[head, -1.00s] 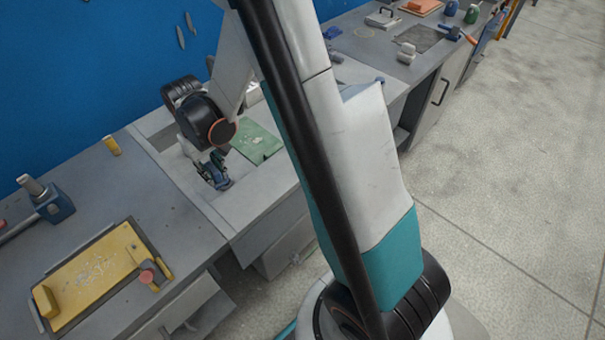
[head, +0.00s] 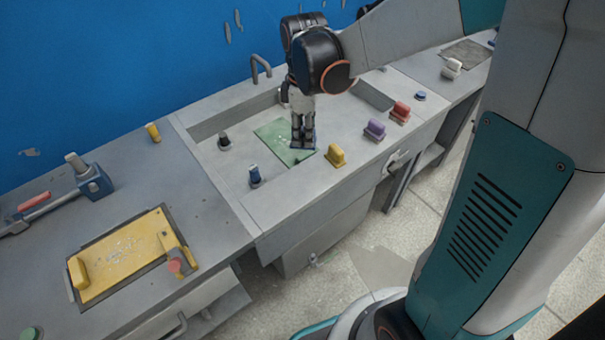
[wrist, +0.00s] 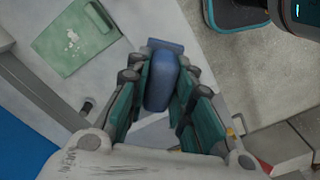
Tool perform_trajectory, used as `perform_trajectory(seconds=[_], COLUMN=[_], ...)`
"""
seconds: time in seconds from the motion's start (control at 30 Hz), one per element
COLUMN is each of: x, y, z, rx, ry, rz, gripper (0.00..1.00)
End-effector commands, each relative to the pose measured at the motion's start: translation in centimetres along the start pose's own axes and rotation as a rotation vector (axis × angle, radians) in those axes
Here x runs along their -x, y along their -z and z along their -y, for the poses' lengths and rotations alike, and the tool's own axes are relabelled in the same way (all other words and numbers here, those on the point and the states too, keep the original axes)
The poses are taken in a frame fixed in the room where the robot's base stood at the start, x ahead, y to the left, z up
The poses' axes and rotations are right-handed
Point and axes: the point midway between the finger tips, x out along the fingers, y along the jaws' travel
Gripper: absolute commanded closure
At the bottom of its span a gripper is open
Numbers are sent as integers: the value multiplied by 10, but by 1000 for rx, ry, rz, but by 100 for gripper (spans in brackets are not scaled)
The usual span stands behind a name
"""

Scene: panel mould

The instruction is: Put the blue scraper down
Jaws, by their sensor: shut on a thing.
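My gripper (head: 302,143) points down over the shallow grey basin, in front of the green panel (head: 274,131) in the head view. In the wrist view, my gripper (wrist: 160,105) has its fingers on both sides of the blue scraper (wrist: 158,85) and is shut on it. The scraper's wider end points away from my palm. In the head view only a small dark blue end shows at the fingertips. The green panel also shows at the upper left of the wrist view (wrist: 75,38), apart from the scraper.
A blue upright object (head: 254,176) and a black one (head: 223,142) stand left of the panel. Yellow (head: 336,155), purple (head: 374,130) and red (head: 400,112) handled pieces line the front side. A yellow panel (head: 125,257) lies at left.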

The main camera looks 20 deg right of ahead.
Motion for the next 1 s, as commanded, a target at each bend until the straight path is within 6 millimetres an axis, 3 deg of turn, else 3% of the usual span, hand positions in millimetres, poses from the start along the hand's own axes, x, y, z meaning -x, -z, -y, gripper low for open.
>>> perform_trajectory(seconds=[0.03, 0.1, 0.4, 0.73, 1.0], x=[-18, -35, -102, -127, -162], y=[0, 0, 0, 0, 0], z=[-1, 0, 0, 0, 0], rx=[-1, -1, -2, -3, -3], ry=[0, 0, 0, 0, 0], rz=[0, 0, 0, 0, 0], gripper=[100, 100, 100, 100, 100])
